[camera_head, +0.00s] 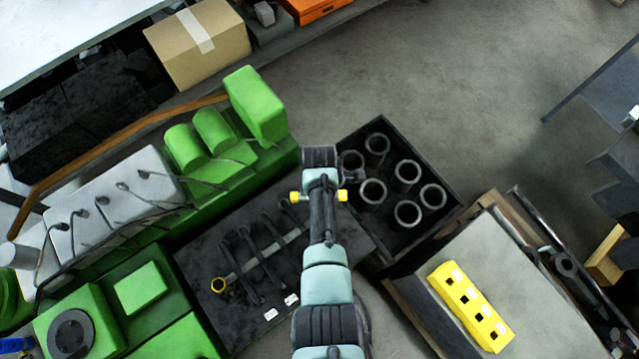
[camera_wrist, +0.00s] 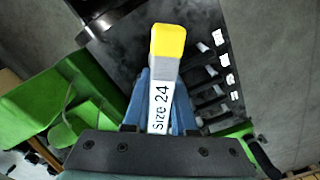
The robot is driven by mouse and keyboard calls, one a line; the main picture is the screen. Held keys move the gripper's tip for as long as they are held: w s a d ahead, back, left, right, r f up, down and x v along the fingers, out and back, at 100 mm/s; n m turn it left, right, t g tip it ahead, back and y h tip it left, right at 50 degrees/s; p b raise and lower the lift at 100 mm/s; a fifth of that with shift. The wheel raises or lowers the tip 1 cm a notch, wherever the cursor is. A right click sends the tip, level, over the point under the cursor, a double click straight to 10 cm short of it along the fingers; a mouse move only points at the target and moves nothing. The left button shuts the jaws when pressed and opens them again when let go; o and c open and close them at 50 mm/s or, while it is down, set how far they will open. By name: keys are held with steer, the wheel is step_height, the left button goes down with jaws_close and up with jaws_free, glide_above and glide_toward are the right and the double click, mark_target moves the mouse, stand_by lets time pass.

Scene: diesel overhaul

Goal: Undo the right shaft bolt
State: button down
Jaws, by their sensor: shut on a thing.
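My gripper (camera_wrist: 160,88) is shut on a tool with a yellow end and a white label reading "Size 24" (camera_wrist: 160,104), seen between its blue fingers in the wrist view. The fingers cannot be made out there. The engine also shows at the left of the wrist view (camera_wrist: 45,112). I cannot pick out the right shaft bolt in either view.
The black crate (camera_head: 447,195) holds several grey rings. A bench at right carries a yellow block (camera_head: 470,306). Clear floor lies at the upper right.

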steer(key=m, duration=1.1)
steer(key=shift+m, duration=0.4)
steer(key=m, duration=1.1)
steer(key=shift+s+a, duration=0.1)
steer(key=m, duration=0.6)
